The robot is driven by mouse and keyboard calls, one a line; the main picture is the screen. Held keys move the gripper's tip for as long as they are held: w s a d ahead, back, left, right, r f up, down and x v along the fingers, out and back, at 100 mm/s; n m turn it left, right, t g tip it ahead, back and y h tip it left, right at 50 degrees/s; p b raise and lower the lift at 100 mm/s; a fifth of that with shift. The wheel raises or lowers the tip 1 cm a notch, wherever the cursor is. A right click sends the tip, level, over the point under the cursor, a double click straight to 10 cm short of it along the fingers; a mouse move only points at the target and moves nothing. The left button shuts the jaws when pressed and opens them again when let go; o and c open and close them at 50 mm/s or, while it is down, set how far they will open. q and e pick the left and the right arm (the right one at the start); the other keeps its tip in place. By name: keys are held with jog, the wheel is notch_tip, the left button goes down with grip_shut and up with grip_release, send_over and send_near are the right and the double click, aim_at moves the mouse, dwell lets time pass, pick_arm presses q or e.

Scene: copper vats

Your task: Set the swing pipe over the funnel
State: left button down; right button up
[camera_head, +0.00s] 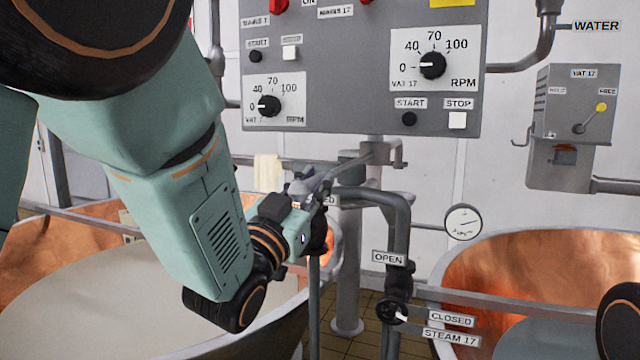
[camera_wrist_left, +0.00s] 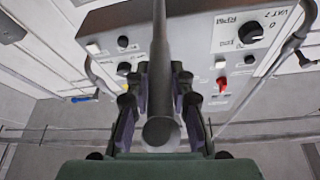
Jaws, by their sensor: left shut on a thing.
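The grey swing pipe (camera_head: 345,164) slants down to the left from a post below the control panel in the head view. My left gripper (camera_head: 312,192) is shut on it near its lower left end. In the left wrist view the swing pipe (camera_wrist_left: 159,75) runs between the two dark fingers of my left gripper (camera_wrist_left: 160,98), and its round open end faces the camera. I cannot make out a funnel in either view; my left arm hides part of the area below the pipe. My right gripper is not in view.
A copper vat (camera_head: 60,235) stands at the left and another copper vat (camera_head: 470,262) at the right. A bent steam pipe (camera_head: 402,225) with a valve (camera_head: 392,312) stands between them. The control panel (camera_head: 345,90) hangs above. A grey box (camera_head: 572,105) is on the right wall.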

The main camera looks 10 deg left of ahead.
pick_arm(q)
jog(key=shift+d+f, duration=0.2)
jog(key=shift+d, duration=0.2)
jog(key=shift+a, duration=0.1)
jog(key=c, duration=1.2)
grip_release()
jog(key=shift+w, duration=0.1)
jog(key=shift+o, duration=0.2)
jog(key=shift+r, duration=0.1)
jog(key=v, duration=0.7)
jog(key=shift+s, duration=0.35)
